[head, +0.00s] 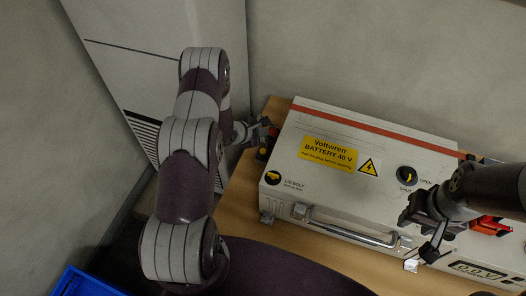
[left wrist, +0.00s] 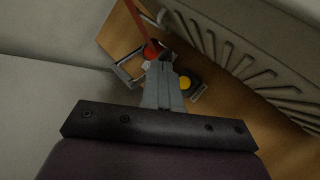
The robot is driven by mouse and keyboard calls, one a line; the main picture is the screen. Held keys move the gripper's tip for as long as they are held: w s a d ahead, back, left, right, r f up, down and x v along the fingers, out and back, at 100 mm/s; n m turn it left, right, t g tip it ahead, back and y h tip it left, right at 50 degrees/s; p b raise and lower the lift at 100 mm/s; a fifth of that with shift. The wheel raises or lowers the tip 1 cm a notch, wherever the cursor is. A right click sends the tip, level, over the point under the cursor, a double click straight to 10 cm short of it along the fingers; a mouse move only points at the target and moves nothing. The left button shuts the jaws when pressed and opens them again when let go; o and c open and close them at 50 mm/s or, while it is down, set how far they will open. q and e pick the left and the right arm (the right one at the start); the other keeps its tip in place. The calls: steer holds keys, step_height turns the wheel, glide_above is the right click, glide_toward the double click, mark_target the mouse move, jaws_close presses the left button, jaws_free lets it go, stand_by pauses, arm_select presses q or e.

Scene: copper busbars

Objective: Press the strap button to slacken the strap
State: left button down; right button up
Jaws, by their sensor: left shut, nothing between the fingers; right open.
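In the left wrist view a red strap (left wrist: 137,18) runs down to a red rounded part (left wrist: 152,50) in a grey metal frame (left wrist: 127,72). A yellow round button (left wrist: 184,82) on a dark block sits just right of my fingertips; I cannot tell which part is the strap button. My left gripper (left wrist: 163,68) is shut and empty, its tips close to both; contact cannot be told. In the head view my left gripper (head: 266,122) is at the left end of the battery case (head: 285,135). My right gripper (head: 431,248) is open near the case's front right.
The case carries a dark OPEN/SHUT knob (head: 407,176), a lid bolt (head: 273,178) and a front handle (head: 350,230). A display (head: 478,270) and red part (head: 490,226) stand at right. A grey cabinet (head: 130,60) stands behind my left arm. A blue crate (head: 85,284) is lower left.

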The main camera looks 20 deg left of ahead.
arm_select(q)
steer(key=b, duration=0.5)
glide_above(261, 152)
step_height(261, 152, down, 7)
steer(key=shift+d+r, duration=0.1)
steer(key=shift+r, duration=0.1)
steer(key=shift+f, duration=0.5)
steer(key=shift+f+b, duration=0.1)
steer(key=shift+b, duration=0.2)
stand_by(0.7)
steer(key=shift+f, duration=0.35)
steer(key=shift+f+b, duration=0.55)
steer(key=shift+b, duration=0.05)
stand_by(0.6)
steer(key=shift+r+p, duration=0.9)
steer(key=shift+r, duration=0.1)
